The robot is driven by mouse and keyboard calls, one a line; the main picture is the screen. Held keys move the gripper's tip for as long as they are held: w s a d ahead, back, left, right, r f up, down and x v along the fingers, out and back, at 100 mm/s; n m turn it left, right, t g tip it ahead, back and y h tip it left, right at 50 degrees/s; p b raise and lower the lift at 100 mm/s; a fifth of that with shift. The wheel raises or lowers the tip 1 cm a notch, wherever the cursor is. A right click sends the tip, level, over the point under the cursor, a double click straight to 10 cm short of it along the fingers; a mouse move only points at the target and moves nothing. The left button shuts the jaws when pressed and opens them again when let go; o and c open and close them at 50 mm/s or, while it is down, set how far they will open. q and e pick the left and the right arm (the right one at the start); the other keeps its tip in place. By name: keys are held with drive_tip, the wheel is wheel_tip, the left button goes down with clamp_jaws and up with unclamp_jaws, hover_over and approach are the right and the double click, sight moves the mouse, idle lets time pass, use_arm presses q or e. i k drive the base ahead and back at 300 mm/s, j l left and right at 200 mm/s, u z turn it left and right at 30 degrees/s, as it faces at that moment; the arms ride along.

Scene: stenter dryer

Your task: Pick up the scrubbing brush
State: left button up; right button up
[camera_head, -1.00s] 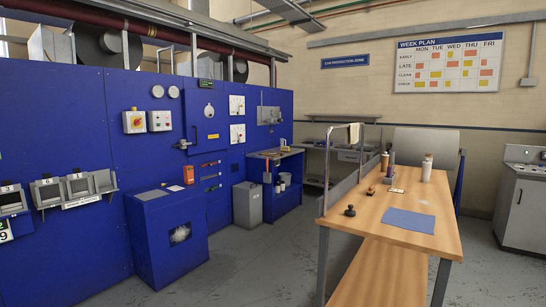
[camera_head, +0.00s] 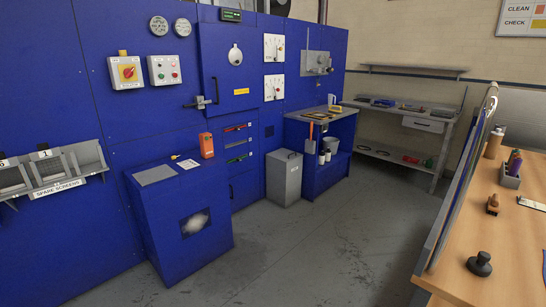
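I cannot pick out the scrubbing brush for certain. A small brown item (camera_head: 493,205) stands on the wooden table (camera_head: 508,236) at the right; it is too small to name surely. A black knobbed item (camera_head: 479,264) stands nearer on the same table. Several small dark items (camera_head: 412,107) lie on the grey bench at the back, too small to tell apart. Neither of my grippers is in view.
A grey bin (camera_head: 284,177) stands beside a blue worktop unit (camera_head: 330,175). The grey back bench (camera_head: 440,142) has a lower shelf. Grey floor (camera_head: 330,245) between is clear.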

sight(340, 111)
drive_tip(key=i, duration=2.65)
